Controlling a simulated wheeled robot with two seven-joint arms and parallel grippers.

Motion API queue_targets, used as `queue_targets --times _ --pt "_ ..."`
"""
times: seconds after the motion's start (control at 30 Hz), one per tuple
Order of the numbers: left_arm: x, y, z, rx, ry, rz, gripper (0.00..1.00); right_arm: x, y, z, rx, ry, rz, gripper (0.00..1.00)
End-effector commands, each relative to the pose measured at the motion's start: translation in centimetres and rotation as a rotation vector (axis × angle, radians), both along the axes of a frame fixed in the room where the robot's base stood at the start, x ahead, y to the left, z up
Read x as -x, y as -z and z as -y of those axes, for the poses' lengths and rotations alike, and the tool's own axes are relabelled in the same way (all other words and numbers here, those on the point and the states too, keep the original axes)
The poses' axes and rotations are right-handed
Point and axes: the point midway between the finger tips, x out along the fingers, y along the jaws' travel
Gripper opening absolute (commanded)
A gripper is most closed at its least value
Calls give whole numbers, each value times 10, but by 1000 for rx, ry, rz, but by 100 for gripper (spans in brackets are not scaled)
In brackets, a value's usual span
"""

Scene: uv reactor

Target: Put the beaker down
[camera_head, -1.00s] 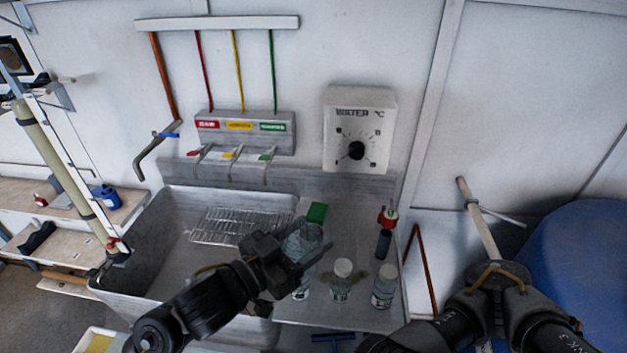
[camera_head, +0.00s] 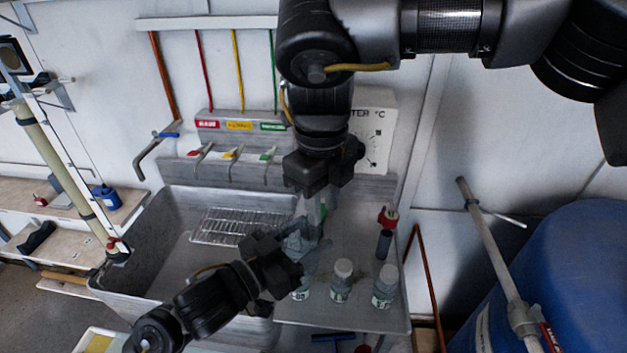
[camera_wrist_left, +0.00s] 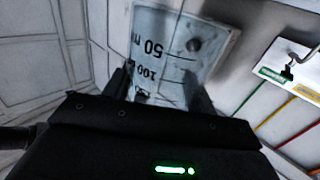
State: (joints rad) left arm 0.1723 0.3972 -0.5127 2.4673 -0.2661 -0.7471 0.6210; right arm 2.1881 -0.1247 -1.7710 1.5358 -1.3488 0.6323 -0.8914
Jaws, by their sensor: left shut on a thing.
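The clear glass beaker (camera_head: 297,243) is at the left edge of the grey counter beside the sink. My left gripper (camera_head: 304,256) is shut on it. In the left wrist view the beaker (camera_wrist_left: 158,78) is between the two fingers, with dark 50 and 100 volume marks on its wall. The gripper and arm hide its lower part, so I cannot tell whether its base touches the counter. My right gripper (camera_head: 318,212) points down from above, just over and beside the beaker; its fingertips are dim and I cannot tell whether they are open.
Two labelled bottles (camera_head: 341,282) (camera_head: 384,287) and a dark red-topped bottle (camera_head: 386,236) stand on the counter (camera_head: 352,222). The sink (camera_head: 165,270) with a wire rack (camera_head: 225,226) is at left.

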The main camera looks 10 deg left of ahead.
Motion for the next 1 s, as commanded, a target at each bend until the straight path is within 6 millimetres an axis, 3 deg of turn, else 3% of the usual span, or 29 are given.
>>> queue_targets --times 0.1,0.2,0.43,0.57,1.0 --pt "0 0 0 1 0 1 33 -7 -20 -12 -22 71 9 28" --pt "0 0 0 1 0 1 33 -9 -29 -17 -32 98 9 28" --pt "0 0 0 1 0 1 33 -10 -27 -18 -35 107 8 28" --pt "0 0 0 1 0 1 33 -10 -13 -17 -33 105 6 28" --pt "0 0 0 1 0 1 33 -9 66 -17 -34 105 6 28"
